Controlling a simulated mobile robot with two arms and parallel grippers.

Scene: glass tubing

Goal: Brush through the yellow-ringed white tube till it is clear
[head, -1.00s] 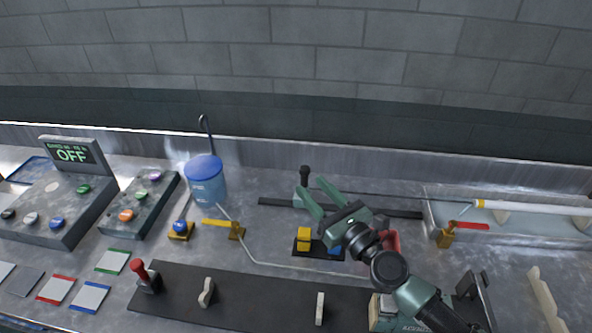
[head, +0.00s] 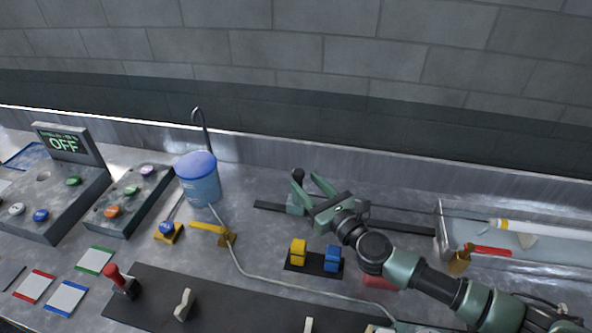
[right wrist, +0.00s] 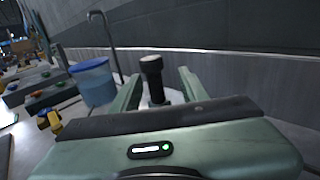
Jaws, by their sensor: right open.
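The white tube with a yellow ring (head: 502,224) lies in a shallow tray at the right of the head view, its right part cut off by the frame. A thin rod runs left from near it, behind my right arm, towards a black-knobbed handle (head: 298,175) on a dark rail. My right gripper (head: 307,183) is open at this handle. In the right wrist view the black knob (right wrist: 152,68) stands upright between the two spread fingers (right wrist: 158,84); I cannot tell whether they touch it. Brush bristles and the tube's inside are not visible. My left gripper is out of view.
The tray (head: 441,228) has a red-lever valve (head: 490,251) in front. A blue bucket (head: 198,180), a yellow-lever valve (head: 210,228) and yellow and blue blocks (head: 298,252) stand nearer left. A panel reading OFF (head: 66,145) is at far left. A grey hose (head: 270,283) crosses the counter.

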